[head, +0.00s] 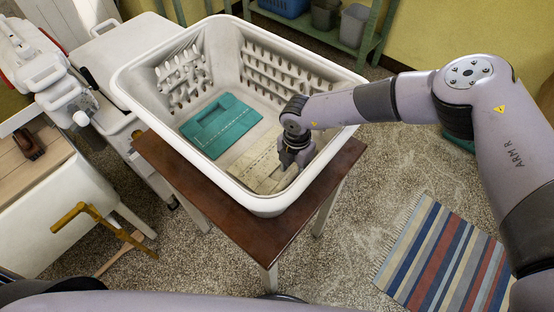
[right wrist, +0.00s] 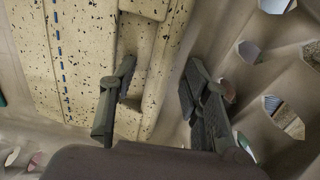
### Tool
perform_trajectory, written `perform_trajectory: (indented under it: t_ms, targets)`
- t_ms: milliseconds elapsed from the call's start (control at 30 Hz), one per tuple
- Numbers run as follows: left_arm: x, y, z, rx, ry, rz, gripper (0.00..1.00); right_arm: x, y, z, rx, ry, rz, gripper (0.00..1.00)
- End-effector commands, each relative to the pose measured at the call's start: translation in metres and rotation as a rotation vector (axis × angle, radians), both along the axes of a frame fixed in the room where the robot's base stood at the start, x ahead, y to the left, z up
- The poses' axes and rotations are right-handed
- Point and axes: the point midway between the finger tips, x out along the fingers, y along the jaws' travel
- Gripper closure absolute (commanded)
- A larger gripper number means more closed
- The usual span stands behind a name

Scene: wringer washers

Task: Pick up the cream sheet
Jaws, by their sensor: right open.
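The cream sheet (head: 259,163) lies folded in the bottom of a white laundry basket (head: 130,92), beside a folded teal cloth (head: 220,124). In the right wrist view the cream sheet (right wrist: 88,60) shows dark specks and a line of blue stitches. My right gripper (head: 287,165) is inside the basket, over the sheet's right side. One finger is in front of the sheet, the other in front of the basket wall. Whether they touch the sheet cannot be told. My left gripper is not in view.
The basket stands on a small brown wooden table (head: 262,238). White wringer washers (head: 40,72) stand at the left. A green shelf (head: 372,35) with bins is at the back. A striped rug (head: 440,258) lies on the speckled floor. The basket's slotted wall (right wrist: 262,65) is close to the gripper.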

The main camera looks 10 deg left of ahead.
Motion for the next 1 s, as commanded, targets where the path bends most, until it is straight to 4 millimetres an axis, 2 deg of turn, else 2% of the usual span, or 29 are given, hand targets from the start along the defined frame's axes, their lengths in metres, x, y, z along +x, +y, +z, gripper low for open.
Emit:
perform_trajectory:
  t_ms: [167, 800, 1000]
  targets:
    - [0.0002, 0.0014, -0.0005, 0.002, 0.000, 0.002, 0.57, 0.0005, -0.0002, -0.0003, -0.001, -0.001, 0.000, 0.57]
    - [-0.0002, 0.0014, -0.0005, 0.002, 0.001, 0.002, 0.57, 0.0004, -0.0003, 0.0002, 0.000, 0.000, -0.001, 0.99]
    - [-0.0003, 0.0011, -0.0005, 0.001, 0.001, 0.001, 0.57, 0.0005, -0.0003, 0.0003, 0.000, 0.000, -0.001, 1.00]
